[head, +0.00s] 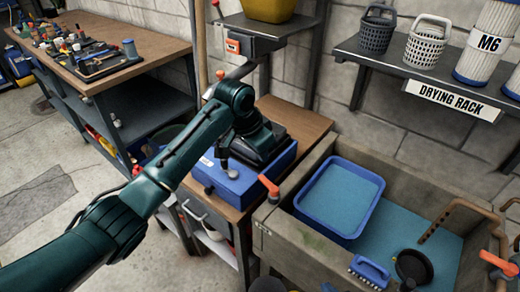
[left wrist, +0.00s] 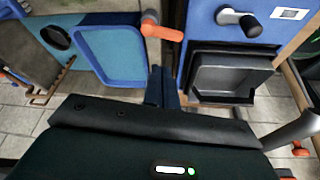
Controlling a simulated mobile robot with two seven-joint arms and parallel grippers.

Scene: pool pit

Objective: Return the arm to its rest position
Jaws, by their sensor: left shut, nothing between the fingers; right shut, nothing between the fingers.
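My left arm (head: 165,165) comes in from the lower left in the head view. It reaches up to a bent joint, then down over a blue box (head: 237,190) on the wooden bench. Its dark hand end is above the box's back part, and its fingertips are hard to make out there. In the left wrist view my left gripper (left wrist: 162,88) is shut and empty. Its fingers show between the blue box (left wrist: 205,30) and the basin side, below an orange lever (left wrist: 160,32). My right gripper is not in view.
A stone basin (head: 282,225) right of the bench holds a blue tub (head: 338,238), a brush and a black pan. An orange valve handle (head: 268,186) stands between box and basin. A drying rack shelf (head: 395,67) is on the wall. Bare floor (head: 40,195) lies left.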

